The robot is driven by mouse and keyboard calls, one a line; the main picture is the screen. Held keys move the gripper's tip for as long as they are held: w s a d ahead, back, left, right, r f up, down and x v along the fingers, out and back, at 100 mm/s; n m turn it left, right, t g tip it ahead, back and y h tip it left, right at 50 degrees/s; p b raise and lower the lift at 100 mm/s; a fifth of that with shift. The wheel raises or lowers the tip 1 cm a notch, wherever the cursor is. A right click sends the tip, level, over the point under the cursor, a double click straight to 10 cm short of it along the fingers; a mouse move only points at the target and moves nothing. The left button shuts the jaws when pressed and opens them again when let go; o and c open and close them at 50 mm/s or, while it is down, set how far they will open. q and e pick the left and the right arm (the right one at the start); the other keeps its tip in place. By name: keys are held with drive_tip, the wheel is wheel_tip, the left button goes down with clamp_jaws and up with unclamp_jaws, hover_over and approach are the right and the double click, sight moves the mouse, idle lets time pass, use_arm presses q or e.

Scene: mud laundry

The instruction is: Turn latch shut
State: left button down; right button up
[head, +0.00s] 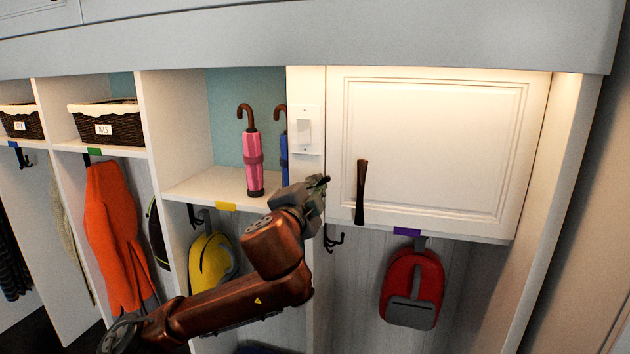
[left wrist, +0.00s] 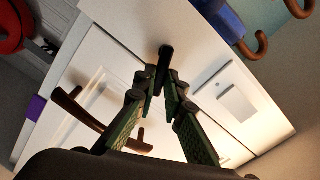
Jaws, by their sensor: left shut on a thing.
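The white cabinet door (head: 440,150) is closed, with a dark brown upright handle (head: 360,190) near its left edge. The small dark latch (left wrist: 165,60) sits by the door's handle-side edge in the left wrist view. My left gripper (head: 318,188) reaches it from the lower left, and its fingers (left wrist: 160,90) are shut on the latch. In the head view the gripper hides most of the latch, so its exact angle is hard to tell. The door handle also shows in the left wrist view (left wrist: 85,115), apart from the fingers. My right gripper is not in view.
A white switch plate (head: 304,132) is on the panel just above my left gripper. A pink umbrella (head: 251,160) and a blue one (head: 284,155) stand in the cubby to the left. A red backpack (head: 413,280) hangs below the door; a black hook (head: 333,238) is below the gripper.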

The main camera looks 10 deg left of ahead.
use_arm(q)
drive_tip(key=m, duration=0.2)
drive_tip(key=f+m+p, duration=0.1)
drive_tip(key=m, duration=0.2)
drive_tip(key=shift+d, duration=0.15)
drive_tip(key=shift+f, duration=0.15)
idle(0.4)
drive_tip(key=c, duration=2)
unclamp_jaws()
drive_tip(key=shift+s, duration=0.1)
drive_tip(key=s, duration=1.2)
drive_tip(key=shift+a, duration=0.2)
drive_tip(key=shift+w, duration=0.1)
